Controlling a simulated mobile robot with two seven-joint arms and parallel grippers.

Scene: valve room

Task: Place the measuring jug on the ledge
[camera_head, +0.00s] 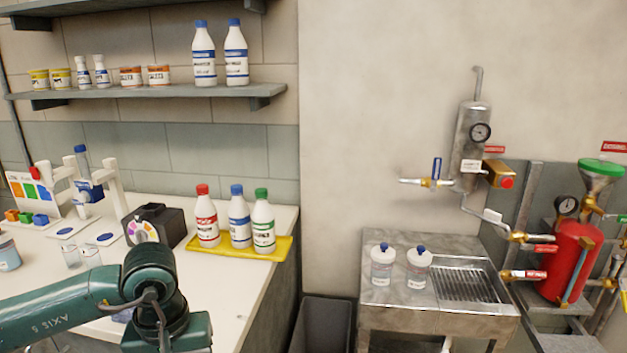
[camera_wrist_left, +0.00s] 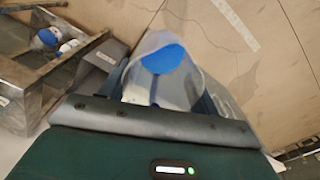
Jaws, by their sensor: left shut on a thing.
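In the left wrist view my left gripper (camera_wrist_left: 165,100) is shut on a clear, whitish vessel with a blue patch, which appears to be the measuring jug (camera_wrist_left: 187,88). Its lower part is hidden by the gripper. In the head view my left arm reaches in from the lower left, and its gripper and the jug are out of frame. A flat metal top beside the grooved sink (camera_head: 400,239) may be the ledge; I cannot tell for certain. My right gripper is in neither view.
Two white bottles with blue caps (camera_head: 382,268) stand on the metal top. A yellow tray (camera_head: 213,250) with red, blue and green-capped bottles sits at the bench's right end. A dark bin (camera_head: 326,312) stands between bench and sink. Pipes and a red tank (camera_head: 572,262) are at right.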

